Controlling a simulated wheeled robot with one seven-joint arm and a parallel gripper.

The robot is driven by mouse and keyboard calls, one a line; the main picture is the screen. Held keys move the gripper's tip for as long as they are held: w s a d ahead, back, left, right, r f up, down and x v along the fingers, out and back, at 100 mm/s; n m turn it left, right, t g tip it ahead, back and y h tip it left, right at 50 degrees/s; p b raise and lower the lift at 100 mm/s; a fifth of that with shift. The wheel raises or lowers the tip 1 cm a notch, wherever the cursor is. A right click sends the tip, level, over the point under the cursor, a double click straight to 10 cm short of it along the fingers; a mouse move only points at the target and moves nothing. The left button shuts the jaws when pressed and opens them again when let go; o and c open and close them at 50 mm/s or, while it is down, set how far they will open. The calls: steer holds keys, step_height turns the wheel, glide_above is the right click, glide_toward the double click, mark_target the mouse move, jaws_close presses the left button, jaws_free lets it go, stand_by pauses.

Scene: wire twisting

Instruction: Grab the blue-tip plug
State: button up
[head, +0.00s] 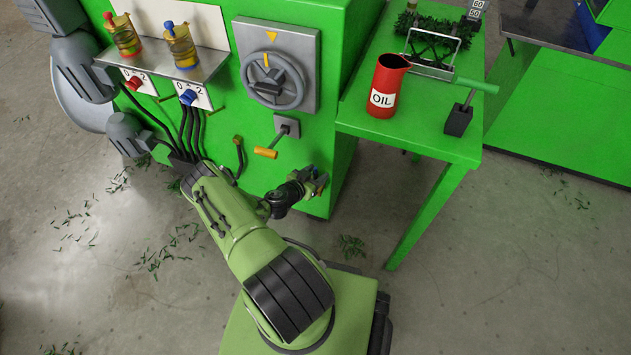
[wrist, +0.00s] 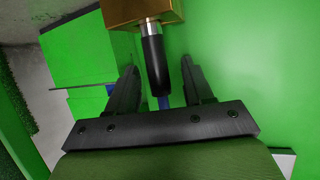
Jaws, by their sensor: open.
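The plug (wrist: 154,62) shows in the wrist view as a black cylinder with a silver collar, joined to a brass-coloured block (wrist: 140,10) at the top. A small blue part (wrist: 163,102) shows at its lower end, partly cut off by my gripper's dark base. My gripper (wrist: 158,70) is open, with one finger on each side of the plug and visible gaps between. In the head view my gripper (head: 317,183) is low beside the green machine's front right corner. The plug cannot be made out clearly there.
The green machine (head: 330,110) carries a handwheel (head: 273,82), a crank with an orange handle (head: 266,152) and black cables (head: 187,130). A green table (head: 420,140) on the right holds a red oil can (head: 388,80). Open floor (head: 480,250) lies at the lower right.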

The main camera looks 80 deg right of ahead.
steer(key=shift+r, duration=0.1)
jaws_close()
